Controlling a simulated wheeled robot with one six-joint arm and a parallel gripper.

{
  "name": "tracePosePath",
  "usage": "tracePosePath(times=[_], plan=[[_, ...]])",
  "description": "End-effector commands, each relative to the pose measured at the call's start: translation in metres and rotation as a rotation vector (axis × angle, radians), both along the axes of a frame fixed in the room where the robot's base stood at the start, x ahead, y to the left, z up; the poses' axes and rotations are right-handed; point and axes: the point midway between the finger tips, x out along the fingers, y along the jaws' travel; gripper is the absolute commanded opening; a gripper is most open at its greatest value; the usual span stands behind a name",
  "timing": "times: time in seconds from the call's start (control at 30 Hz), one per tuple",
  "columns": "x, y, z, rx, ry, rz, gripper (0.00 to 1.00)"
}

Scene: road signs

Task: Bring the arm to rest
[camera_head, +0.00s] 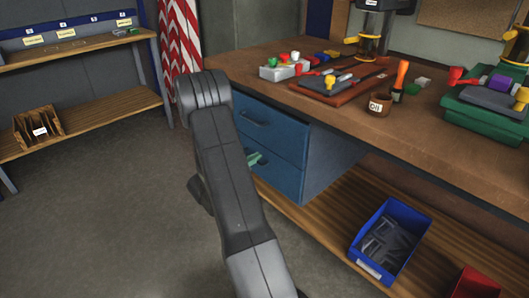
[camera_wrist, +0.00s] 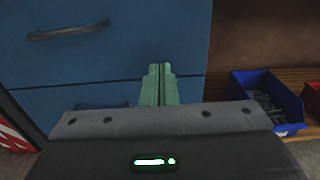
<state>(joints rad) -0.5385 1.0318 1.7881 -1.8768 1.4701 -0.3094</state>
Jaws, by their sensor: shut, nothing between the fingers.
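My gripper (camera_wrist: 160,72) shows in the wrist view with its two green fingers side by side and closed, nothing between them. It points toward the front of the blue drawer cabinet (camera_wrist: 110,45); I cannot tell the exact gap. In the head view my grey arm rises from the bottom and bends over in front of the workbench. Most of the gripper is hidden behind the arm there, with a bit of green (camera_head: 257,159) showing by the lower drawer.
A blue bin (camera_head: 412,218) of grey parts sits on the lower shelf. Red-and-white striped boards (camera_head: 180,35) stand behind. The floor (camera_head: 90,220) at left is clear.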

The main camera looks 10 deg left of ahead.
Motion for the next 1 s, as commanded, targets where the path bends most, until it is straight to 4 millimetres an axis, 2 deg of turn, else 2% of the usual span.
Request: tracePosePath(times=[0.2,0.57,0.77,1.0], plan=[[-0.009,0.008,0.000,-0.001,0.000,0.000,0.00],[-0.008,0.007,-0.001,-0.001,0.001,-0.001,0.00],[0.005,-0.006,-0.001,0.000,0.000,-0.004,0.00],[0.039,-0.036,-0.001,0.000,-0.001,-0.006,0.00]])
